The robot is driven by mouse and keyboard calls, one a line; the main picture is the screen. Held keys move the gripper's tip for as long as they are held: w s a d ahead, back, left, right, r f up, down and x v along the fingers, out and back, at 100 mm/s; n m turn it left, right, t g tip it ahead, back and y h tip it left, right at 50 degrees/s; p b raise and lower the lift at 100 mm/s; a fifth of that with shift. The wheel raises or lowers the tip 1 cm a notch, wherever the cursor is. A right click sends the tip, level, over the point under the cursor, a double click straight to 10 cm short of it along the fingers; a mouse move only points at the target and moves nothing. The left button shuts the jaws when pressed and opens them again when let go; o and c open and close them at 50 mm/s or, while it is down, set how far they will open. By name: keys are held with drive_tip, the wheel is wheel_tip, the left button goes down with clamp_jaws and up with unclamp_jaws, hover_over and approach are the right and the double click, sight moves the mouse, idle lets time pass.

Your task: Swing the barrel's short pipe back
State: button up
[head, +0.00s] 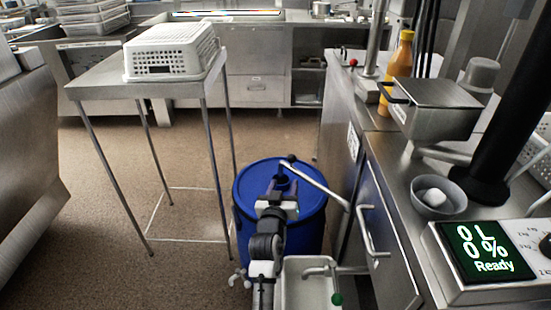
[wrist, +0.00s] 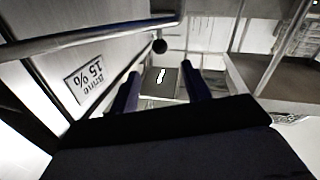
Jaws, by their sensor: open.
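The blue barrel (head: 309,222) stands on the floor beside the steel counter. A short metal pipe (head: 322,186) with a black knob at its end (head: 289,159) slants over the barrel's top from the counter side. My gripper (head: 282,180) is over the barrel lid, just in front of the knob end, and partly hides the lid. In the wrist view my gripper (wrist: 160,70) has its two dark fingers apart with nothing held between them. A metal pipe (wrist: 90,38) crosses that view's upper left, and a black ball (wrist: 160,46) shows beyond the fingertips. Whether they touch cannot be told.
The counter (head: 385,175) with a door handle (head: 372,232) stands close on the right. A white sink-like basin (head: 306,286) with a green-knobbed tap is near my arm. A steel table (head: 100,84) with a white perforated basket (head: 172,52) stands left. Floor between is open.

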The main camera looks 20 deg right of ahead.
sight(291, 162)
drive_tip(key=p+x, duration=0.3)
drive_tip(key=x, duration=0.8)
drive_tip(key=shift+w+d+r+p, duration=0.15)
drive_tip(key=shift+d+r+p, duration=0.05)
drive_tip(key=shift+p, duration=0.2)
drive_tip(key=shift+x, duration=0.95)
drive_tip(key=shift+a, duration=0.1)
drive_tip(key=shift+c, duration=0.3)
clamp_jaws()
